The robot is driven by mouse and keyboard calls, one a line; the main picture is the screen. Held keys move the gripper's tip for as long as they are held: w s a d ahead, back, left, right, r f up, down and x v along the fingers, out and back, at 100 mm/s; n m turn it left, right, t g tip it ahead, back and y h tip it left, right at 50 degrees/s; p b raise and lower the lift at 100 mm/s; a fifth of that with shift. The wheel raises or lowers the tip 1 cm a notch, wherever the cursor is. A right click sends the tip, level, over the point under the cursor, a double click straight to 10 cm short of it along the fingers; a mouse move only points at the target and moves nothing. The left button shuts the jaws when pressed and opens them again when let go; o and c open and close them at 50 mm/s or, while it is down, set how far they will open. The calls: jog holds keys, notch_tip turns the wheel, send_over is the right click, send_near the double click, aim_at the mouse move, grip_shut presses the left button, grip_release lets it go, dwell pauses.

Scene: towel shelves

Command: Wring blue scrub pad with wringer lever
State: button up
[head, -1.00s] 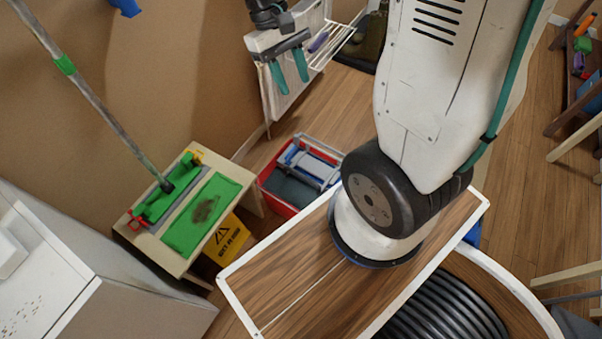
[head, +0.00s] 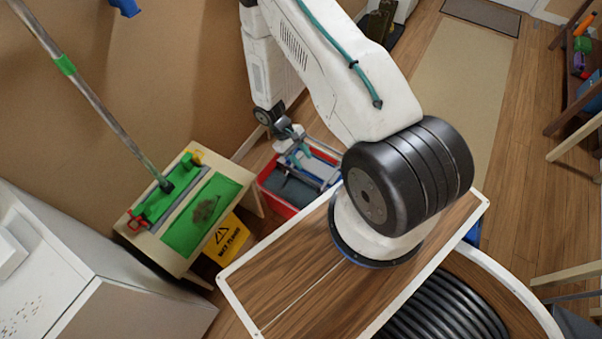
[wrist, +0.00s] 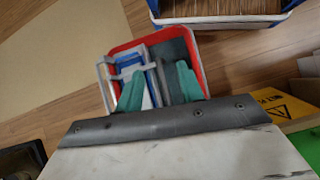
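A red bucket (head: 275,208) stands on the floor; it also shows in the wrist view (wrist: 195,45). A grey-blue wringer sits in it, with a pale bar frame (wrist: 104,85) on its left side in the wrist view. Blue parts (wrist: 130,62) show inside the frame; I cannot tell whether any is the scrub pad. I cannot single out the lever. My gripper (wrist: 160,85) is above the bucket, its two teal fingers apart with nothing visible between them. In the head view my gripper (head: 297,148) partly covers the bucket's far side.
A small wooden table (head: 170,262) left of the bucket carries a green pad (head: 203,212) with a dark stain and a mop (head: 110,105) in a green holder. A yellow wet-floor sign (head: 226,240) stands between table and bucket. A white cabinet (head: 70,265) is at the lower left.

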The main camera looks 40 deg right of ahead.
notch_tip(320, 180, down, 7)
jog(key=n+t, duration=0.1)
jog(key=t, duration=0.1)
send_near(303, 176)
jog(key=shift+s+d+f, duration=0.1)
jog(key=shift+s+d, duration=0.1)
jog(key=shift+s, duration=0.05)
jog(key=shift+f+t, duration=0.25)
jog(key=shift+t, duration=0.05)
jog(key=x, duration=0.7)
jog(key=shift+a+f, duration=0.1)
grip_shut()
